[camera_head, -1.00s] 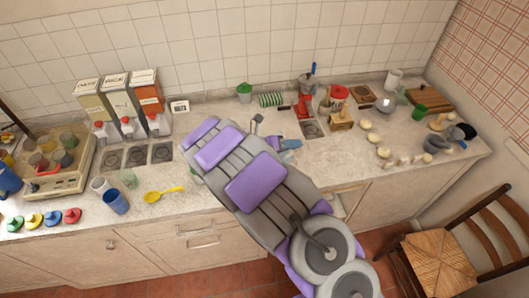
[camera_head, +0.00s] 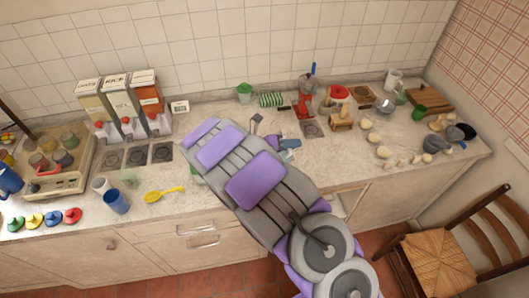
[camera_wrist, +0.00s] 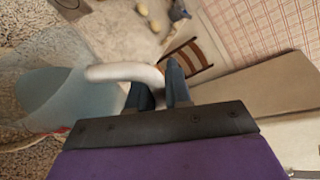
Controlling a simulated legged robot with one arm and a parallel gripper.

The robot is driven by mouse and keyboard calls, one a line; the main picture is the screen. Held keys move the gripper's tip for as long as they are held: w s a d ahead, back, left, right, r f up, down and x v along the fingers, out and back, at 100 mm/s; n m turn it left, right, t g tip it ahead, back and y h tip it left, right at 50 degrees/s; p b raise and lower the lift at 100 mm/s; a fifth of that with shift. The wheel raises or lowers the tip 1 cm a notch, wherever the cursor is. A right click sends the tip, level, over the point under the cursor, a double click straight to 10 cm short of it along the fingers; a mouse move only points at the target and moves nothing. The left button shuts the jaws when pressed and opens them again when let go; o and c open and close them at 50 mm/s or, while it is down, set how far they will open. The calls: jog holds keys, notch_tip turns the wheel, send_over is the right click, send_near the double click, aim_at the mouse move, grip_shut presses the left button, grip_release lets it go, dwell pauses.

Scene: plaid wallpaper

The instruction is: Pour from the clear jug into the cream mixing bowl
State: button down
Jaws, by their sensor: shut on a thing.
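My gripper (camera_wrist: 160,92) has its blue fingers closed around the pale curved handle of the clear jug (camera_wrist: 55,92) in the wrist view. The jug's see-through body is large at the left of that view, with a pale bluish area inside. In the head view my blue fingers (camera_head: 290,143) show above the counter, just right of my purple and grey arm. The jug is not clearly made out there. I cannot pick out the cream mixing bowl in either view; my arm covers the middle of the counter.
The speckled counter (camera_head: 225,120) runs along the tiled wall. Cereal dispensers (camera_head: 120,108) and a cassette-like appliance (camera_head: 55,165) stand left, with a blue cup (camera_head: 117,202) and yellow spoon (camera_head: 163,195) in front. A wooden board (camera_head: 430,97) lies right. A chair (camera_head: 455,245) stands beyond the counter.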

jog(key=shift+w+a+r+p, duration=0.1)
jog(key=shift+p, duration=0.45)
jog(key=shift+f+b, duration=0.2)
jog(key=shift+b, duration=0.35)
jog(key=shift+s+d+b, duration=0.25)
jog(key=shift+b, duration=0.15)
jog(key=shift+s+d+f+m+t+y+b, duration=0.1)
jog(key=shift+s+d+m+t+y+b, duration=0.1)
jog(key=shift+s+d+m+y+b, duration=0.3)
jog(key=shift+s+d+f+m+t+y+b, duration=0.1)
jog(key=shift+s+d+m+t+y+b, duration=0.15)
jog(key=shift+m, duration=0.35)
jog(key=s+d+f+m+t+y+b, duration=0.2)
jog(key=s+d+f+m+b, duration=0.1)
jog(key=b, duration=1)
jog(key=shift+s+d+f+m, duration=0.3)
jog(key=shift+s+f+m, duration=0.6)
jog(key=shift+f, duration=1)
